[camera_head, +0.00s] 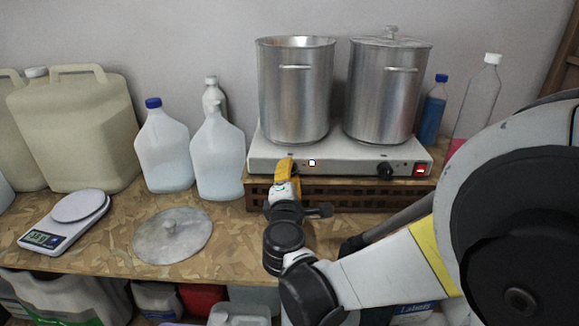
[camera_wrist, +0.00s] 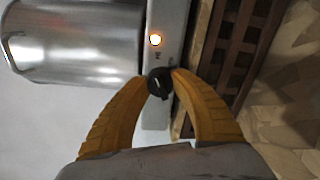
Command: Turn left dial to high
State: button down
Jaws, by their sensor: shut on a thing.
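A white two-burner hot plate (camera_head: 345,165) stands on a dark slatted crate on the wooden bench. Its left dial (camera_wrist: 160,82) is a black knob with a pale mark; in the head view it is hidden behind my gripper. The right dial (camera_head: 385,170) is black and uncovered. My gripper (camera_head: 287,165) is at the front left of the hot plate. In the wrist view, its two yellow fingers (camera_wrist: 158,77) are shut on the left dial, one on each side.
Two steel pots, left (camera_head: 296,95) and right (camera_head: 387,95), stand on the hot plate. A lit red switch (camera_head: 420,169) is at its right end. A loose metal lid (camera_head: 173,240), a scale (camera_head: 65,220) and white jugs (camera_head: 163,150) stand to the left.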

jog(key=shift+m, duration=0.6)
jog(key=c, duration=1)
grip_release()
jog(key=s, duration=1.2)
jog(key=shift+a+r, duration=0.3)
